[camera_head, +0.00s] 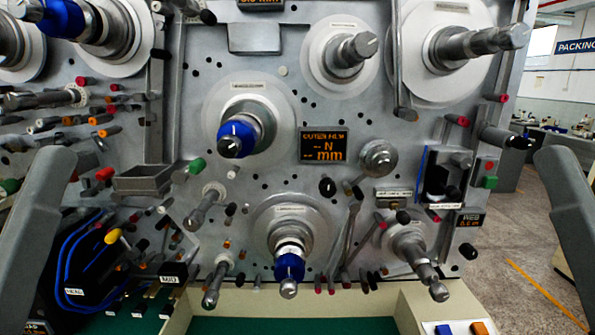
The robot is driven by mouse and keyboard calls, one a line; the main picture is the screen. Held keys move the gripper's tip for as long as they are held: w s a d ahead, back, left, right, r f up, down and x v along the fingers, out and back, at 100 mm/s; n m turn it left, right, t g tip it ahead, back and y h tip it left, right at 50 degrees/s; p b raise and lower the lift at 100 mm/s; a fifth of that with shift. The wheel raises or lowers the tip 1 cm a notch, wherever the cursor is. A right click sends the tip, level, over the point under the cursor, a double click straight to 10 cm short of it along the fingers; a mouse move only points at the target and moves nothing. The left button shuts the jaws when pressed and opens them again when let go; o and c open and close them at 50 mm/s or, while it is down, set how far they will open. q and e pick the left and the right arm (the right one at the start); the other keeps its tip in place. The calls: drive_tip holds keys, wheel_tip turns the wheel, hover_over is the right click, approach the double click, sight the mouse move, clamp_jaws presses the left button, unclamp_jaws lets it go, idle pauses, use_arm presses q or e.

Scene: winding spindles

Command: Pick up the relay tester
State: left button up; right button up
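I cannot identify the relay tester for sure in this view. A dark box-like device (88,262) with blue cables and a yellow knob stands at the lower left, partly hidden by my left arm; I cannot tell whether it is the tester. Grey links of my two arms show at the left and right edges. Neither gripper's fingers are visible, so both grippers are out of view.
A large grey machine panel (230,75) with protruding spindles fills the view. A display (323,146) sits mid-panel. A green-topped bench (300,326) with a cream rim lies below. Open floor (535,235) shows at right.

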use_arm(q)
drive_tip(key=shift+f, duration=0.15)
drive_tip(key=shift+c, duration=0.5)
